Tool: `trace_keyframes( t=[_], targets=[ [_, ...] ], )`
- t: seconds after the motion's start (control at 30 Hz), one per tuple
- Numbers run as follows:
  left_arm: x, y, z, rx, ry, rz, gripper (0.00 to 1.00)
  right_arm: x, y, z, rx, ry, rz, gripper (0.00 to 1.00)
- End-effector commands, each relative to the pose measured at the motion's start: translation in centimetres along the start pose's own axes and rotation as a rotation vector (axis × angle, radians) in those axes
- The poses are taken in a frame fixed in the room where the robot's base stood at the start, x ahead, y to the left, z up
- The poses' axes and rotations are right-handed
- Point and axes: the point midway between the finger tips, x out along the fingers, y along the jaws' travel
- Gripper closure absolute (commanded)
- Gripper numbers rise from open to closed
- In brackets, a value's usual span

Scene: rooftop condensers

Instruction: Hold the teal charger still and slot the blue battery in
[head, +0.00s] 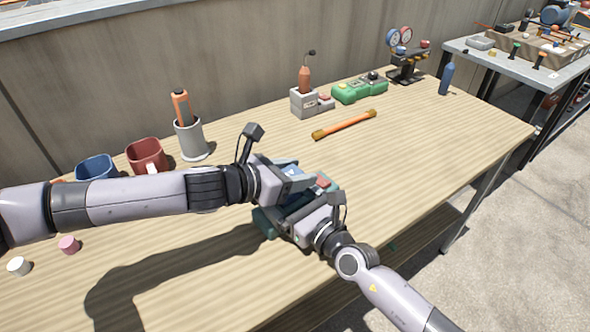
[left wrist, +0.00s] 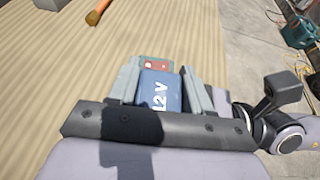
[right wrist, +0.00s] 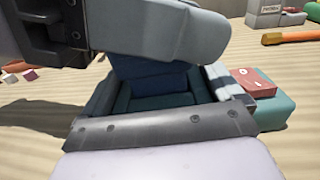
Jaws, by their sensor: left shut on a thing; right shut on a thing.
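The blue battery (left wrist: 160,92), marked 12 V, is between the fingers of my left gripper (head: 296,180), which is shut on it. In the head view only a little blue of the battery (head: 291,170) shows. The teal charger (head: 265,222) is on the bench, mostly covered by my grippers; my right gripper (head: 305,207) is shut on it. Its red panel (right wrist: 252,80) and dark open bay (right wrist: 150,103) show in the right wrist view. The battery (right wrist: 150,72) is over the bay there, shaded and partly hidden by my left gripper. I cannot tell whether its lower end is inside.
Blue (head: 97,168) and red (head: 147,156) mugs and a grey cup (head: 192,142) stand behind my left arm. A grey box (head: 306,105), green unit (head: 358,91) and orange tool (head: 344,125) lie farther back. The bench (head: 430,140) is clear at right.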

Motion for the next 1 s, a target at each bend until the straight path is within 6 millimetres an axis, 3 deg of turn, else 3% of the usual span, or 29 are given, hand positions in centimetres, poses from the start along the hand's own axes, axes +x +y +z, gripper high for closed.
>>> trace_keyframes(
  t=[0.7,0.73,0.8,0.83,1.0],
  targets=[
    [0.4,0.0,-0.9,0.000,-0.002,0.000,0.92,0.0,0.0,-0.1,0.000,0.001,-0.001,0.57],
    [0.4,0.0,-0.9,0.000,-0.002,0.000,0.48,0.0,0.0,-0.1,0.000,0.001,-0.001,0.57],
    [0.4,0.0,-0.9,0.000,-0.002,0.000,0.25,0.0,0.0,-0.1,0.000,0.001,-0.001,0.57],
    [0.4,0.0,-0.9,0.000,-0.002,0.000,0.21,0.0,0.0,-0.1,0.000,0.001,-0.001,0.57],
    [0.4,0.0,-1.0,0.000,-0.001,0.000,0.21,0.0,0.0,-0.1,0.000,0.001,-0.001,0.57]
  ],
)
